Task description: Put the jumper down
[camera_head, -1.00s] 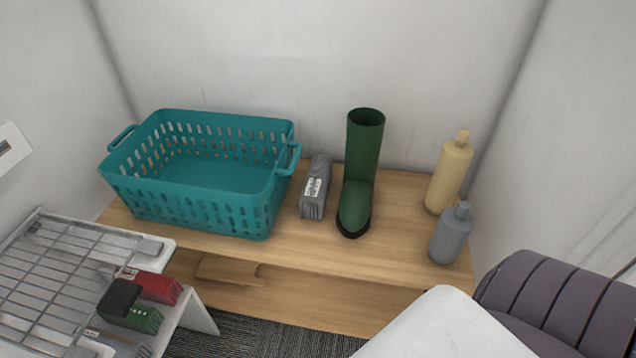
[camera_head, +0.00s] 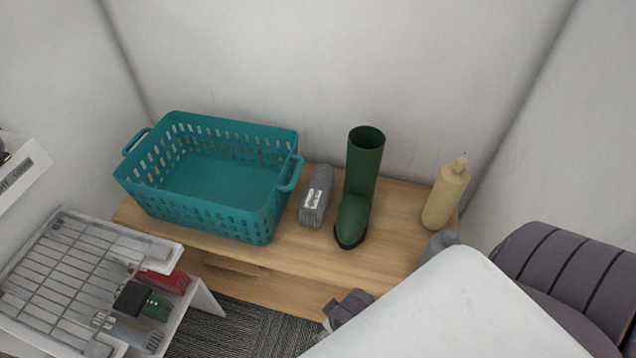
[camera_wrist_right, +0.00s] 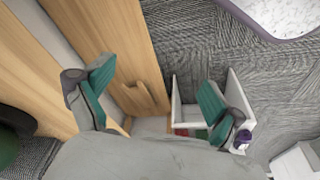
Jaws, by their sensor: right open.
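A grey folded-looking item with a white label (camera_head: 316,197) stands on the wooden bench (camera_head: 285,255) between the teal basket (camera_head: 208,222) and a green boot (camera_head: 355,205). It may be the jumper; I cannot tell for certain. My right gripper (camera_wrist_right: 155,92) is open in the right wrist view, its teal-padded fingers wide apart with nothing between them. In the head view part of it (camera_head: 348,308) shows in front of the bench, apart from the grey item, with the rest hidden under my white arm. My left gripper is out of view.
The basket looks empty. A cream bottle (camera_head: 446,197) stands at the bench's right end, and a grey bottle (camera_head: 437,244) is partly hidden by my arm. A white wire rack (camera_head: 75,270) with red and green items stands at lower left. Walls close the back and sides.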

